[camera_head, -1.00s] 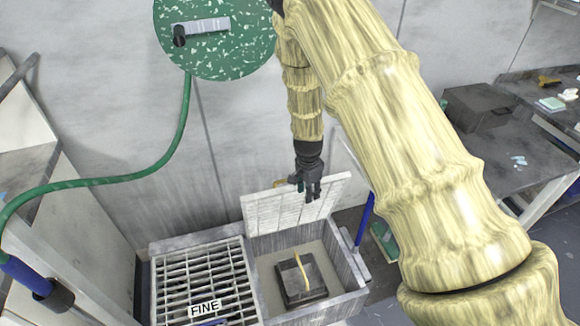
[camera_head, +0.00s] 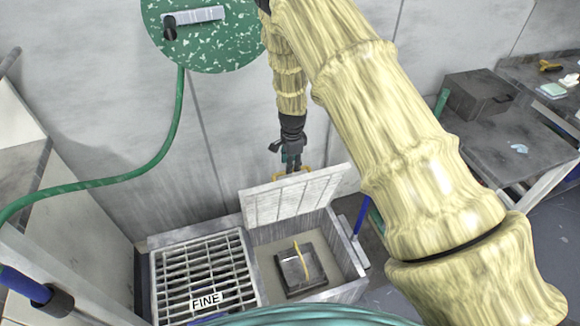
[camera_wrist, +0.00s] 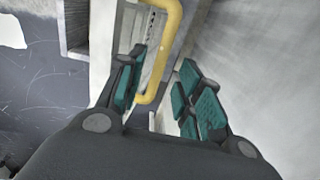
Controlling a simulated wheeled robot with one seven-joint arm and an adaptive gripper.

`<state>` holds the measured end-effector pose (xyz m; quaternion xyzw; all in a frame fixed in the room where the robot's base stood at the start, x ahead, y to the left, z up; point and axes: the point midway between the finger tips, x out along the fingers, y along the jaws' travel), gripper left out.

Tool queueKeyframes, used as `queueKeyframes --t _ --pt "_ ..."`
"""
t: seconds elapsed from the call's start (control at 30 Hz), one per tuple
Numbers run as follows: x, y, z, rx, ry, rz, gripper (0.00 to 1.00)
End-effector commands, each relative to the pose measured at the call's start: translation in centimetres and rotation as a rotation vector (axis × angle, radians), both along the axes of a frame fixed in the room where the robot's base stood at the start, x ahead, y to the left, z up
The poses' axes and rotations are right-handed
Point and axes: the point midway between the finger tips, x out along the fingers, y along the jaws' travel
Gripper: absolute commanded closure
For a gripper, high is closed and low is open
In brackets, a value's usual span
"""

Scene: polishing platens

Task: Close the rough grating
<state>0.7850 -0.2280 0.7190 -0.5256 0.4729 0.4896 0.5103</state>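The rough grating (camera_head: 292,200) is a pale slatted lid, raised and tilted up at the back of the right compartment. No label on it shows. Its yellow handle (camera_head: 308,170) shows beyond its top edge, partly hidden. My gripper (camera_head: 291,165) points down, just above and behind that edge. In the wrist view the teal-padded fingers of my gripper (camera_wrist: 160,95) are apart, with the yellow handle (camera_wrist: 165,50) in the gap between them, near the tips. I cannot tell whether they touch it.
The fine grating (camera_head: 200,272), labelled FINE, lies flat over the left compartment. A dark square block (camera_head: 300,268) with a yellow strip lies in the open right compartment (camera_head: 345,255). A green hose (camera_head: 130,180) hangs at left. A grey wall stands close behind my gripper.

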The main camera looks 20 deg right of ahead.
Motion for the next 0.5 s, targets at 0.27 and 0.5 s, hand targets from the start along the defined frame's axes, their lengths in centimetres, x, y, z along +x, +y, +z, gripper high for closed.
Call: queueKeyframes --t 0.27,0.5 --pt "0.2 0.1 -2.6 0.000 0.000 0.002 0.65" --pt "0.3 0.2 -3.3 0.000 -0.001 0.002 0.65"
